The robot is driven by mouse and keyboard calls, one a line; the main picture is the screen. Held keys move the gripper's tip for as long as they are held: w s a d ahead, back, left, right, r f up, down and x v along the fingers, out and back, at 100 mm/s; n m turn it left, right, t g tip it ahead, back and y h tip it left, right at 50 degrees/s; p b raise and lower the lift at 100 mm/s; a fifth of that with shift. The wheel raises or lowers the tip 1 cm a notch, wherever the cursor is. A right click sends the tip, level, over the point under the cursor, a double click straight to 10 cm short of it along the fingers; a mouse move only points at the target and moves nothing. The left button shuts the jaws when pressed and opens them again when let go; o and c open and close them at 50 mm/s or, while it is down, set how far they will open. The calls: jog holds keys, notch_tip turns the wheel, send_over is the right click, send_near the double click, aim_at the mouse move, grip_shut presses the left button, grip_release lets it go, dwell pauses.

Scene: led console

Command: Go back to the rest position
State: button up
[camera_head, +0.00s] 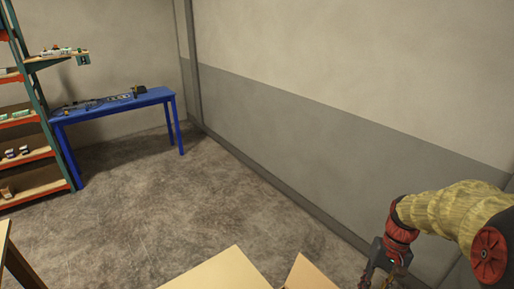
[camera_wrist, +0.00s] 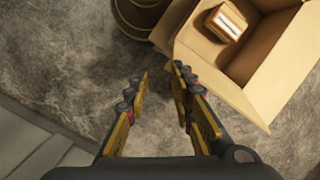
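My gripper (camera_wrist: 160,82) is in the middle of the wrist view. Its two dark and yellow fingers are apart with nothing between them, and bare floor shows in the gap. In the head view my gripper (camera_head: 383,272) is at the lower right, partly cut off by the bottom edge, at the end of my red and tan arm. An open cardboard box (camera_wrist: 262,112) lies beyond the fingers to the right in the wrist view, with a small brown and white package (camera_wrist: 226,22) inside. The box flaps (camera_head: 215,272) show at the bottom of the head view.
A blue table (camera_head: 112,104) with dark items on it stands at the far left, beside a shelf rack (camera_head: 38,153) holding several small goods. A wall (camera_head: 330,130) runs along the right. The concrete floor (camera_head: 160,200) between is clear. A wooden edge (camera_head: 22,268) shows at lower left.

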jog(key=s+a+r+n+t+h+b, duration=0.2)
jog(key=s+a+r+n+t+b, duration=0.1)
jog(key=s+a+r+t+b, duration=0.4)
jog(key=s+a+r, duration=0.2)
jog(key=s+a, duration=0.2)
jog(key=a, duration=0.2)
jog(key=shift+a+t, duration=0.25)
jog(key=shift+t, duration=0.15)
jog(key=shift+s, duration=0.2)
